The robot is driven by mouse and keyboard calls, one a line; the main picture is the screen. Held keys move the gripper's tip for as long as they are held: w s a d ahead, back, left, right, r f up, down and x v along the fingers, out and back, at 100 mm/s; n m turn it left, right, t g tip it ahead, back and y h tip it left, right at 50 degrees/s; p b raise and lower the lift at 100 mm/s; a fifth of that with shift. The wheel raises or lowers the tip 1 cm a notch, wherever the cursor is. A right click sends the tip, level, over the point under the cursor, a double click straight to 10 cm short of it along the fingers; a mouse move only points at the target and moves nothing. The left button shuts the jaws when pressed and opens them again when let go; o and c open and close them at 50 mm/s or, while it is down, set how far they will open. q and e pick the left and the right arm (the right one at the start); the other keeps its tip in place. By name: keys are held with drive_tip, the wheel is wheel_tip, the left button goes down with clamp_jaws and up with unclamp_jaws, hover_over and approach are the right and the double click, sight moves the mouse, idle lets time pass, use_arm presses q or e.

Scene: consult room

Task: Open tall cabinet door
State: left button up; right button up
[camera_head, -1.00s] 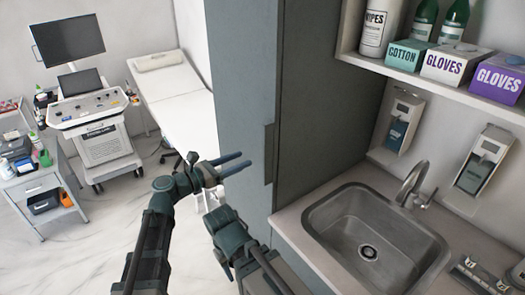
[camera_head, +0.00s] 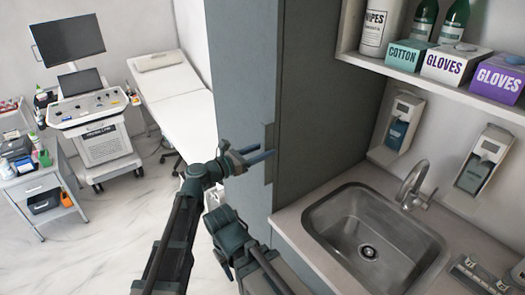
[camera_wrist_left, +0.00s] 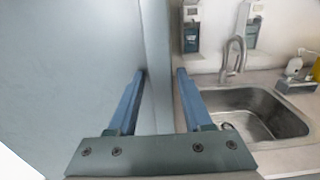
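The tall grey cabinet door (camera_head: 240,80) stands at the centre of the head view and looks closed. Its vertical handle (camera_head: 269,172) sits near the door's right edge. My left gripper (camera_head: 268,155) is at the handle's height, its blue fingers reaching across it. In the left wrist view, the fingers (camera_wrist_left: 161,76) are apart, with a vertical grey strip at the cabinet's edge between them. Contact with the handle cannot be told. My right gripper (camera_head: 228,235) hangs lower, in front of the cabinet; its fingers do not show clearly.
A counter with a steel sink (camera_head: 365,235) and faucet (camera_head: 412,185) adjoins the cabinet on the right. A shelf above holds boxes and bottles. An exam bed (camera_head: 180,100), a medical cart (camera_head: 100,130) and a side trolley (camera_head: 40,185) stand left. The floor between is clear.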

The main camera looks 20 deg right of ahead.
use_arm(q)
clamp_jaws()
drive_tip(key=shift+w, duration=0.15)
idle(1.0)
